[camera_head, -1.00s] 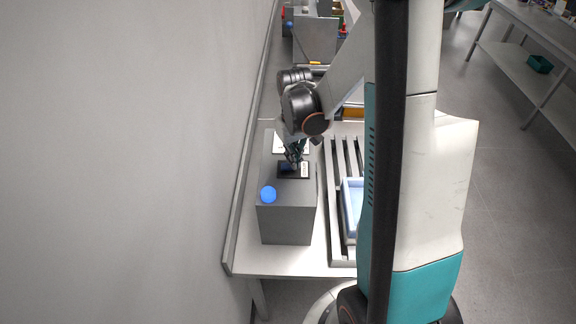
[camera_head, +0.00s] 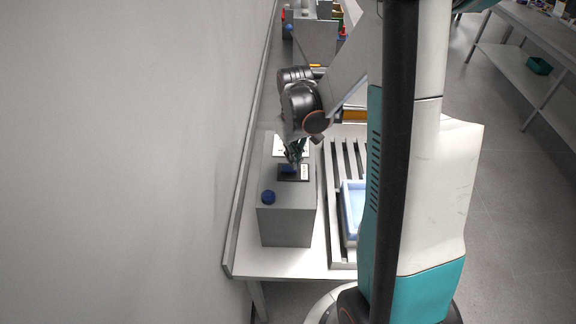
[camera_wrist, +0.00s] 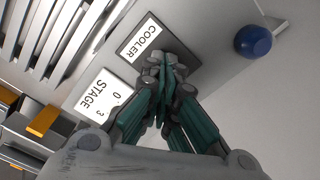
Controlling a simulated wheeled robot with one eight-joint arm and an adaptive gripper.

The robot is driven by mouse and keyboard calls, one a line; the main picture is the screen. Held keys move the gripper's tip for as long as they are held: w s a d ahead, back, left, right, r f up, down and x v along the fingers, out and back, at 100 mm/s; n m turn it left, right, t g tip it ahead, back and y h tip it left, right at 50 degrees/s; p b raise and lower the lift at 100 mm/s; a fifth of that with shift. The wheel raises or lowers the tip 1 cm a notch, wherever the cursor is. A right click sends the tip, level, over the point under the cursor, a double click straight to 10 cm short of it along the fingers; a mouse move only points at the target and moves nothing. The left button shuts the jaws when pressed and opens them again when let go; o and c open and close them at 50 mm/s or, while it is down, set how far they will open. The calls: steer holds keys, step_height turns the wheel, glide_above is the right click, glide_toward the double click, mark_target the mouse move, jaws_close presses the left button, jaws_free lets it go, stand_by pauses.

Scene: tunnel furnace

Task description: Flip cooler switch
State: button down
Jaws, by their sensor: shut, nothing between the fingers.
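The cooler switch is a dark plate (camera_head: 284,178) on top of a grey box (camera_head: 287,222), with a blue part (camera_head: 289,169) beneath my fingertips. In the wrist view the plate (camera_wrist: 128,47) has a white COOLER label (camera_wrist: 142,38). My gripper (camera_head: 293,162) is shut and empty, pointing down at the switch; its closed tips (camera_wrist: 165,62) cover the switch's moving part in the wrist view. Whether the tips touch it cannot be told. A dark blue round lamp (camera_head: 268,197) sits at the box's near end and also shows in the wrist view (camera_wrist: 253,41).
A white STAGE label (camera_wrist: 98,108) lies beside the switch. A slatted rack (camera_head: 340,255) and a light blue tray (camera_head: 347,210) stand right of the box on the white table (camera_head: 280,263). A wall (camera_head: 120,160) runs close along the left.

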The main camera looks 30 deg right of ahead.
mark_target(291, 169)
steer(key=shift+r+p, duration=1.3)
steer(key=shift+r, duration=1.15)
steer(key=shift+a, duration=0.1)
steer(key=shift+a+b, duration=0.25)
steer(key=shift+b, duration=0.45)
steer(key=s+a+n+t+b, duration=0.1)
steer(key=s+a+t+b, duration=0.35)
steer(key=a+b, duration=0.55)
steer(key=s+a+f+t+b, duration=0.2)
steer(key=s+f+b, duration=0.6)
steer(key=b, duration=0.5)
steer(key=shift+s+a+t, duration=0.2)
steer(key=shift+a+t, duration=0.15)
steer(key=shift+a, duration=0.4)
